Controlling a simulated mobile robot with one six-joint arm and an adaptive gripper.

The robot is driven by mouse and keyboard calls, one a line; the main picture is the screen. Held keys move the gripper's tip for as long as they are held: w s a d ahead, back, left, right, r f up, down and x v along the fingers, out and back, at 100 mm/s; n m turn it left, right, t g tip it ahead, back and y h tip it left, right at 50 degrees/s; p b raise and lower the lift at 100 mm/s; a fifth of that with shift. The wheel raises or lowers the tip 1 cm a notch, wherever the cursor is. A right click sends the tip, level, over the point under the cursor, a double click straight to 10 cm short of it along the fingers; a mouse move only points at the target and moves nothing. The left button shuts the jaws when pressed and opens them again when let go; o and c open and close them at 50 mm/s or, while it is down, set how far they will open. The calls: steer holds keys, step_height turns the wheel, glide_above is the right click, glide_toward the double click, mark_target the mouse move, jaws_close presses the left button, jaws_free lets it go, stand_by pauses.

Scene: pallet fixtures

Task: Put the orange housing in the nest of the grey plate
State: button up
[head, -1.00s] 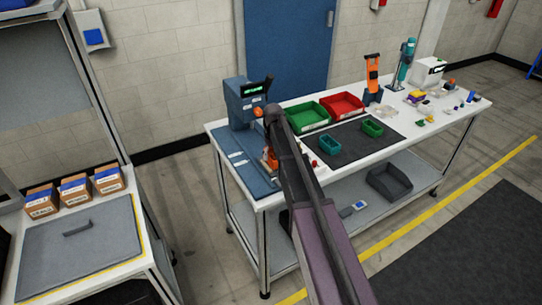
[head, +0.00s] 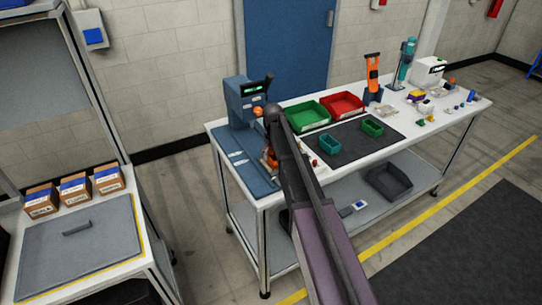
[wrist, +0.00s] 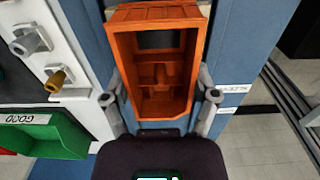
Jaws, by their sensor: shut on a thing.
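The orange housing (wrist: 155,72) is an open box with inner ribs, facing me in the wrist view. My gripper (wrist: 163,98) is shut on it, one finger at each side of its near part. In the head view the housing (head: 271,157) shows as a small orange patch beside my arm, over the blue mat on the left end of the bench. My arm hides part of it. I cannot tell whether the housing touches anything below. No grey plate with a nest can be made out for certain.
A blue station (head: 239,103) with a small display stands behind the blue mat (head: 240,165). Green (head: 306,116) and red (head: 342,105) bins stand to the right. A grey panel (head: 80,255) with a dark bar lies on the left cart. Fittings (wrist: 28,42) are close left of my gripper.

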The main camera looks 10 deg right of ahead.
steer(key=shift+f+b, duration=0.4)
steer(key=shift+f, duration=0.1)
stand_by(0.4)
steer(key=o, duration=1.1)
steer(key=shift+w+r, duration=0.1)
steer(key=shift+r, duration=0.05)
